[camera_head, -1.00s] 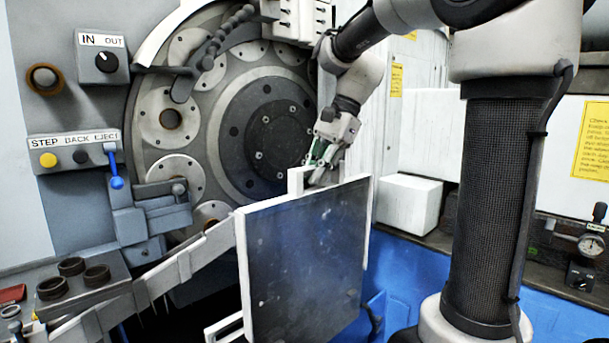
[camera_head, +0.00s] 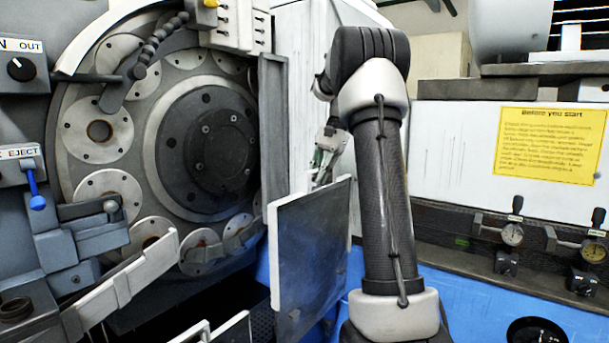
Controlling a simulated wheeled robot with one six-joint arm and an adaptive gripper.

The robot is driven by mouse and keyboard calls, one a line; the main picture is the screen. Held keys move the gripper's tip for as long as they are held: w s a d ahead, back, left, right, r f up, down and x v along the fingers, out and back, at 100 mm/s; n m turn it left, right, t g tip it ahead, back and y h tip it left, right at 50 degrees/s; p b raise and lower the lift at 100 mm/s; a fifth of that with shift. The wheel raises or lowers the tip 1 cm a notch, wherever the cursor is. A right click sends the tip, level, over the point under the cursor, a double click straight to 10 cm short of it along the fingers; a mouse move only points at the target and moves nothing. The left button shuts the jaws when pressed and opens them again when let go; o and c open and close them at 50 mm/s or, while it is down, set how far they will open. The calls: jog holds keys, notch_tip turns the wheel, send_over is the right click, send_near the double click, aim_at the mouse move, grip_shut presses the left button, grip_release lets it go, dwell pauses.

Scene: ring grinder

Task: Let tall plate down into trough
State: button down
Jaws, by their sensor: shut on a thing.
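The tall plate (camera_head: 312,255) is a dark grey, scuffed sheet with pale edges, upright and slightly turned, right of the big wheel. My gripper (camera_head: 324,170) is at its top edge and shut on it; the fingertips are small and partly hidden behind the plate. The plate's lower end reaches near the bottom of the picture, and I cannot tell whether it touches anything. A sloping pale channel (camera_head: 122,287), possibly the trough, lies at the lower left, apart from the plate by a dark gap.
The grinder wheel (camera_head: 205,148) with its round discs stands behind and left. A blue-handled lever (camera_head: 37,202) is at far left. A blue base (camera_head: 470,285) lies at the lower right, with gauges (camera_head: 512,235) above it. A yellow notice (camera_head: 550,146) hangs at right.

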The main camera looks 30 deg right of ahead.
jog(key=shift+w+d, duration=0.2)
jog(key=w+a, duration=0.2)
jog(key=w, duration=0.4)
jog(key=shift+a, duration=0.15)
jog(key=shift+w, duration=0.1)
dwell(0.6)
jog(key=shift+f, duration=0.15)
dwell(0.7)
jog(key=shift+f, duration=0.95)
dwell(1.4)
jog(key=shift+f, duration=1)
